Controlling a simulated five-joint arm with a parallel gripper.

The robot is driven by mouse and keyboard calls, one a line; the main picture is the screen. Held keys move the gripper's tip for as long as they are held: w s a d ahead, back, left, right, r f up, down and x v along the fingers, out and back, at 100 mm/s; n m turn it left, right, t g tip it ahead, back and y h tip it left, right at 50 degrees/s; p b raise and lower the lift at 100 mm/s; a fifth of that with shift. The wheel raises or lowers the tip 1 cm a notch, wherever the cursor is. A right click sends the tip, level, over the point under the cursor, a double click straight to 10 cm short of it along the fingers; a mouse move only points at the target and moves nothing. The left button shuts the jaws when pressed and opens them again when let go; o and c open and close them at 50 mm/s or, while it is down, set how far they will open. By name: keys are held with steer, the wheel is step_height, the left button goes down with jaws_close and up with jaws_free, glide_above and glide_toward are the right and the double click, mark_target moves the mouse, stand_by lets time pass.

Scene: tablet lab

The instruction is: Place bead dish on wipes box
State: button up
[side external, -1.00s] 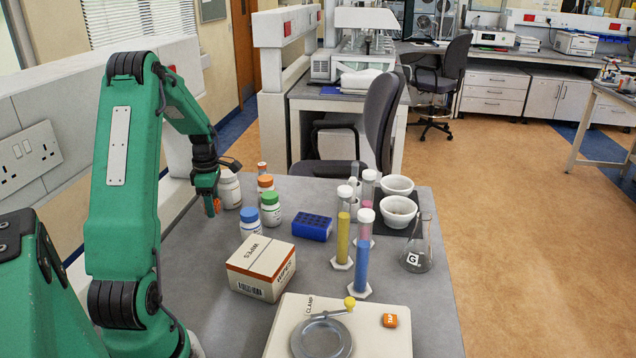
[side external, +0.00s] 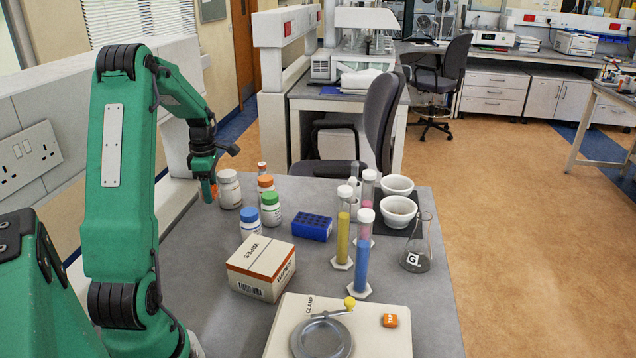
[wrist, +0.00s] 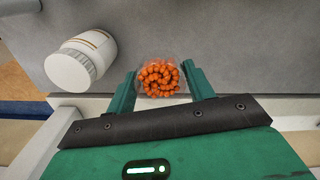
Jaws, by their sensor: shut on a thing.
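The bead dish (wrist: 160,77) is a small clear round dish filled with orange beads. In the wrist view it sits between the two fingers of my gripper (wrist: 160,84), which is shut on it. In the side view my gripper (side external: 208,186) is at the far left edge of the table, beside a white-capped bottle, and a bit of orange from the dish (side external: 213,190) shows at its fingers. The wipes box (side external: 261,268) is a white and tan carton with an orange stripe, nearer the camera and to the right of my gripper. Its top is bare.
A blue rack (side external: 312,227), tall cylinders (side external: 362,255) and a flask (side external: 418,252) stand to the right.

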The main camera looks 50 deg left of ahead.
steer(key=w+d+r, duration=0.3)
steer(key=d+r, duration=0.1)
steer(key=d, duration=0.7)
steer(key=w+d+r, duration=0.3)
steer(key=d, duration=0.7)
steer(key=s+d+r, duration=0.1)
steer(key=s+d, duration=0.2)
steer(key=d, duration=0.5)
steer(key=s+d+r, duration=0.1)
steer(key=s+d, duration=0.2)
steer(key=d, duration=0.6)
steer(key=shift+s+d+r+m, duration=0.2)
steer(key=shift+d+r+m, duration=0.05)
steer(key=shift+r+m, duration=0.15)
glide_above(262, 253)
step_height(262, 253, down, 7)
steer(key=shift+f, duration=0.1)
steer(key=shift+f, duration=1.9)
steer(key=shift+f, duration=0.1)
